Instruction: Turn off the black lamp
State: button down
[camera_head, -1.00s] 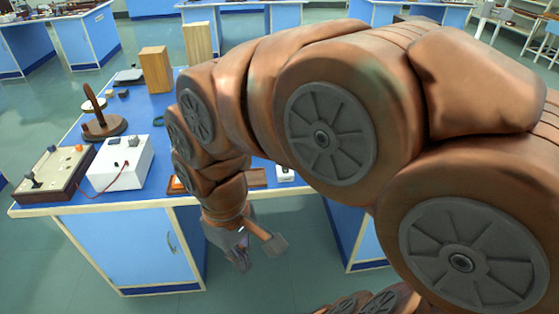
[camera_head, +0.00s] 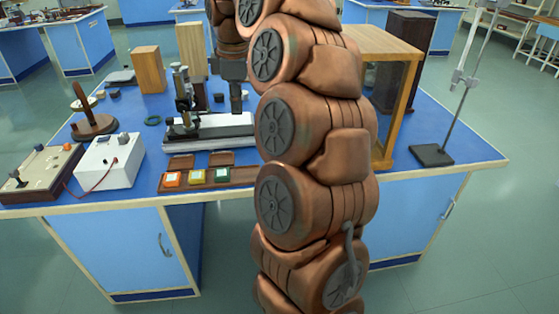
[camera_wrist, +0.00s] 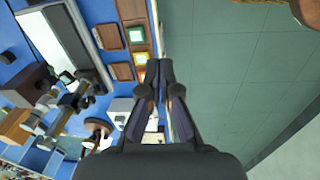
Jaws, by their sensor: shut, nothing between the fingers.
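I cannot make out a black lamp for certain in either view. My gripper (camera_head: 236,106) points down over the bench behind a long light-topped instrument base (camera_head: 212,128), beside a dark upright instrument (camera_head: 183,98). In the wrist view, my gripper (camera_wrist: 159,70) has its fingertips together with nothing between them. The same instrument base shows there at upper left (camera_wrist: 45,30). My arm hides the middle of the bench in the head view.
A tray holds an orange block (camera_head: 172,180), a yellow block (camera_head: 197,177) and a green block (camera_head: 222,175). A white box (camera_head: 108,160) stands left. A wooden case (camera_head: 408,105) and a thin stand with a black base (camera_head: 432,155) stand right. Floor (camera_wrist: 240,70) lies beyond the bench edge.

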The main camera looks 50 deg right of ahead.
jog(key=d+f+n+b, duration=0.1)
jog(key=d, duration=1.3)
jog(key=shift+s+h+b, duration=0.3)
jog(key=shift+f, duration=0.15)
jog(key=f, duration=0.8)
jog(key=w+d+f, duration=0.1)
jog(key=f, duration=0.6)
jog(key=w+d+f, duration=0.1)
jog(key=f, duration=0.7)
jog(key=shift+w+f, duration=0.2)
jog(key=shift+f, duration=0.15)
